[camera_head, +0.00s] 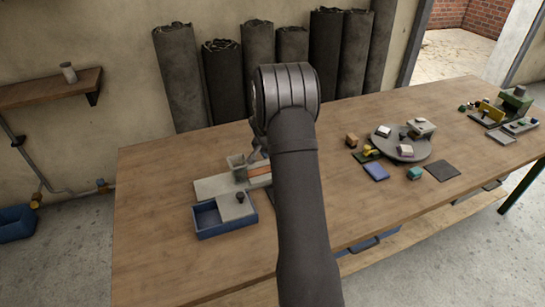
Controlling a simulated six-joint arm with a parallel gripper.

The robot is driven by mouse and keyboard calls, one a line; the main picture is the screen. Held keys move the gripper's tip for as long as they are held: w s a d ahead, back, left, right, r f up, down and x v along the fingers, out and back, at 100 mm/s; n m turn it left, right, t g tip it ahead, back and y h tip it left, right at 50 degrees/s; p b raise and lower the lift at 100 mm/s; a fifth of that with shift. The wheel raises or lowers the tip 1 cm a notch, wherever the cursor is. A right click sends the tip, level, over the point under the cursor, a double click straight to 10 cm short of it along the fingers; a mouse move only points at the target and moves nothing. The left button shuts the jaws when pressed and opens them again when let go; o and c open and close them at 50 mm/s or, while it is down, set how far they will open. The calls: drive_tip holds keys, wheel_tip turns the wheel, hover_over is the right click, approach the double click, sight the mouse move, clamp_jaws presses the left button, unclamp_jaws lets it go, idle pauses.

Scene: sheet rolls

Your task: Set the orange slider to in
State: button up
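The orange slider (261,180) shows as a short orange strip on a pale grey fixture (211,188) on the table, left of my arm. My arm hides the right part of the fixture, so I cannot tell how far in or out the slider is. My gripper (258,154) is small and partly hidden behind my arm, just above the fixture near a grey block (236,163). I cannot tell whether its fingers are open, or whether they touch the slider.
A blue tray (227,229) sits in front of the fixture, partly covered by a grey plate with a dark knob (240,197). To the right, a round grey turntable (417,151) carries small blocks, with more blocks and pads around it. A green machine (515,101) stands far right. The table's left end is clear.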

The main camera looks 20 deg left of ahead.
drive_tip(key=shift+f, duration=0.1)
clamp_jaws()
drive_tip(key=shift+s+a, duration=1.35)
unclamp_jaws()
drive_tip(key=v, duration=1.7)
drive_tip(key=shift+r, duration=0.25)
